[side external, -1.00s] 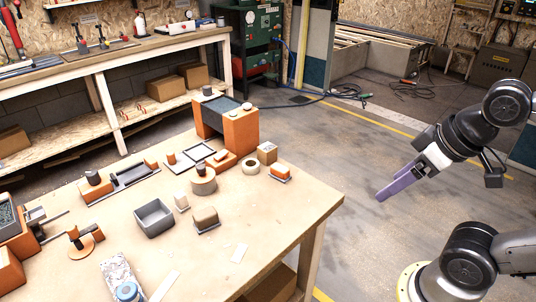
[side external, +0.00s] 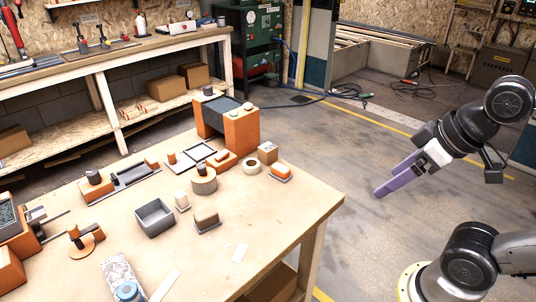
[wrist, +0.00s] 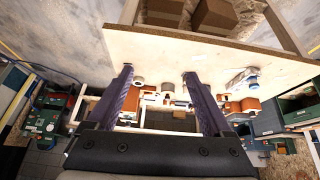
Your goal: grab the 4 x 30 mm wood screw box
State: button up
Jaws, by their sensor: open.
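A small brown cardboard box (side external: 267,152) stands near the far right edge of the workbench, beside a round cream ring. It may be the screw box, but I cannot read any label at this size. My gripper (side external: 384,186) has two long purple fingers and hangs to the right of the bench, over the floor, well apart from the box. In the wrist view my gripper (wrist: 157,74) shows its fingers spread wide with nothing between them. I cannot pick out the box there.
The workbench (side external: 290,215) holds an orange block stand (side external: 240,130), a cream ring (side external: 251,166), an orange-topped block (side external: 280,172), a round tan piece (side external: 203,182) and a grey open bin (side external: 154,218). The bench's front right area is mostly clear.

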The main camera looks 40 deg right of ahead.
jog(key=w+r+n+t, duration=0.1)
jog(key=w+r+t, duration=0.1)
jog(key=w+r, duration=1)
jog(key=m+g, duration=0.2)
jog(key=g, duration=0.2)
send_over(269, 147)
jog(key=s, duration=0.4)
notch_tip(269, 147, down, 25)
jog(key=x, duration=0.7)
jog(key=shift+s, duration=0.1)
jog(key=shift+t, duration=0.3)
jog(key=shift+x, duration=3.05)
jog(key=shift+d, duration=0.1)
